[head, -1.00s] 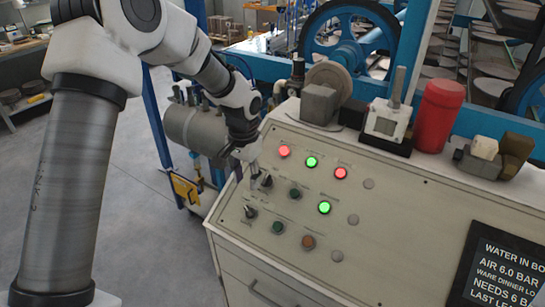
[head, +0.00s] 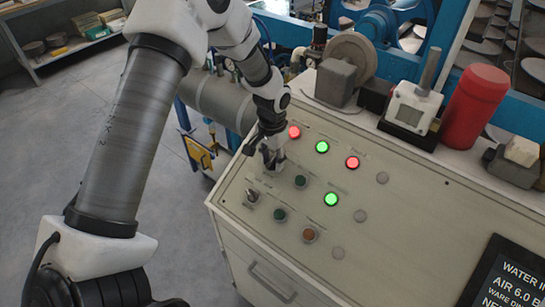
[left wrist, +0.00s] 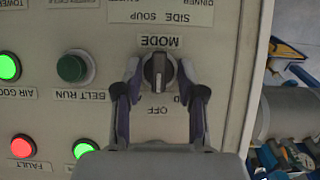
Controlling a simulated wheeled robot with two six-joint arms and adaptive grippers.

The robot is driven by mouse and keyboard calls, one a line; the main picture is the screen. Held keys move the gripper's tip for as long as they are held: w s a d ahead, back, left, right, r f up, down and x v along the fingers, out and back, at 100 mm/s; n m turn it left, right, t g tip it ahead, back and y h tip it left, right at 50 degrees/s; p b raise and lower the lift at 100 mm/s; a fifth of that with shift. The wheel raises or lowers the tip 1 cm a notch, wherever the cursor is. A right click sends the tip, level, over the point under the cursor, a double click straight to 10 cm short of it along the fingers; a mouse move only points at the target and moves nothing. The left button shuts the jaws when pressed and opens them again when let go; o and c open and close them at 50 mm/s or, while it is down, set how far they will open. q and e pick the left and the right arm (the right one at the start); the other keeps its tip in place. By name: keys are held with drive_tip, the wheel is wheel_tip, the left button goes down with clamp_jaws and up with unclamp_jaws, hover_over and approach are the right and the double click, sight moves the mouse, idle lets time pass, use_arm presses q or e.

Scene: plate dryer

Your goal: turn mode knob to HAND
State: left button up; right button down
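The mode knob (left wrist: 158,72) is a dark round knob with a raised grip, under an upside-down MODE label in the left wrist view. A pale mark on it points toward the OFF label (left wrist: 157,110). Another label beside it is mostly covered by a finger, with only a letter showing. My left gripper (left wrist: 160,78) is open, one finger on each side of the knob, with a small gap visible on both sides. In the head view my left gripper (head: 271,160) is over the panel's upper left and hides the knob. My right gripper is out of view.
The sloped control panel (head: 405,210) carries red and green lamps, green push-buttons (head: 300,181), and another switch (head: 252,196) below the gripper. A grey device (head: 411,108) and a red cylinder (head: 473,107) stand along its back edge. A dark display (head: 510,275) is at lower right.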

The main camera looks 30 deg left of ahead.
use_arm(q)
drive_tip(key=shift+s+r, duration=0.2)
drive_tip(key=shift+c, duration=0.3)
drive_tip(key=shift+s+r, duration=0.1)
drive_tip(key=shift+s, duration=0.1)
clamp_jaws()
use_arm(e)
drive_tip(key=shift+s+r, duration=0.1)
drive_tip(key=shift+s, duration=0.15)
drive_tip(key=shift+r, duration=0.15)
use_arm(q)
drive_tip(key=shift+n+h+p, duration=0.4)
drive_tip(key=shift+n+h, duration=0.2)
drive_tip(key=shift+n, duration=0.4)
drive_tip(key=shift+a+n+h, duration=0.1)
drive_tip(key=shift+n+h, duration=0.3)
drive_tip(key=shift+n, duration=0.3)
drive_tip(key=n+t+h, duration=0.1)
drive_tip(key=n+h, duration=0.1)
drive_tip(key=n, duration=0.2)
drive_tip(key=shift+s+a+b, duration=0.1)
drive_tip(key=shift+b, duration=0.25)
drive_tip(key=shift+n, duration=0.3)
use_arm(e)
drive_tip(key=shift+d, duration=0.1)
